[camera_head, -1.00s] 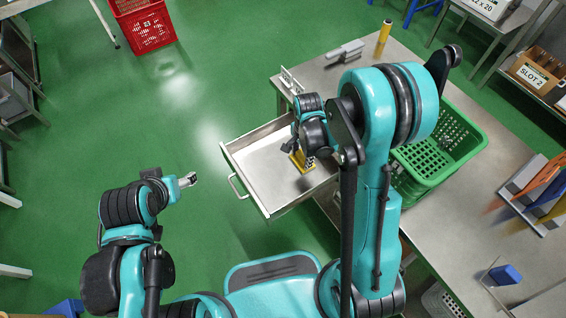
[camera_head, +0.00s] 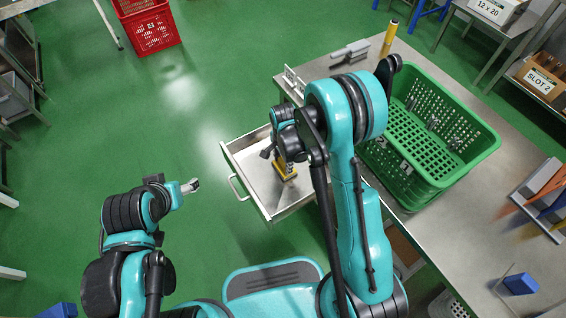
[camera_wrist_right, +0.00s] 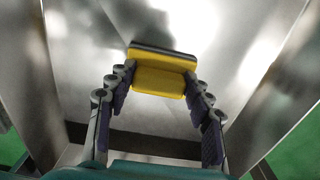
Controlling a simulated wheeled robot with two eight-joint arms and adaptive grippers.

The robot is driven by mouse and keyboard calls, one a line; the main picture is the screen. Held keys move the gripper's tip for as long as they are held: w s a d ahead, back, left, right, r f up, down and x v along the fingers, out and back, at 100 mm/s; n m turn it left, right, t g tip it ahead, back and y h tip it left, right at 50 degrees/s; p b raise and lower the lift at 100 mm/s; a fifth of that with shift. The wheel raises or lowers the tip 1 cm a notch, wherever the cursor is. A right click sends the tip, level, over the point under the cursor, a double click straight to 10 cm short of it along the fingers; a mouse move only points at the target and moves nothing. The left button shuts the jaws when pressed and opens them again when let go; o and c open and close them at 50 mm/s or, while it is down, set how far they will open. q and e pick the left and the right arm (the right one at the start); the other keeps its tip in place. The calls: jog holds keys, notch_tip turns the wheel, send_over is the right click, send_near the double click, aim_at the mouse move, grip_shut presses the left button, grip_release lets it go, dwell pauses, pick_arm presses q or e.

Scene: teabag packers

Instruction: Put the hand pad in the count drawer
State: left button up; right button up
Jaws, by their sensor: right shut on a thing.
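The hand pad is a yellow block with a dark edge, seen in the wrist view (camera_wrist_right: 160,72) and in the head view (camera_head: 284,176). My right gripper (camera_head: 285,166) is shut on it, with a finger at each side in the wrist view (camera_wrist_right: 160,85). The count drawer (camera_head: 252,176) is a grey metal drawer pulled open from the table. The pad is inside the drawer's outline, above its floor (camera_wrist_right: 90,70); I cannot tell whether it touches. My left gripper (camera_head: 190,186) is away to the left over the green floor, its jaw state unclear.
A green crate (camera_head: 440,130) stands on the metal table (camera_head: 455,215), right of my right arm. A yellow cylinder (camera_head: 390,32) and a grey tool (camera_head: 349,52) are at the table's back. A slotted rack (camera_head: 538,190) is at the right.

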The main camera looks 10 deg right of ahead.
jog(key=o, duration=1.3)
jog(key=shift+c, duration=0.2)
jog(key=s+d+r+n+t+p, duration=0.2)
jog(key=s+r+n+p, duration=0.1)
jog(key=r, duration=1)
jog(key=s+d+r+n+t+p, duration=0.1)
jog(key=s+d+r+n+p, duration=0.15)
jog(key=r, duration=0.95)
jog(key=s+d+r+n+t, duration=0.1)
jog(key=s+r+n+t, duration=0.3)
jog(key=s+n, duration=0.4)
jog(key=shift+s+d+r, duration=0.3)
jog(key=shift+s+r, duration=0.1)
jog(key=shift+s, duration=0.7)
jog(key=shift+n, duration=0.25)
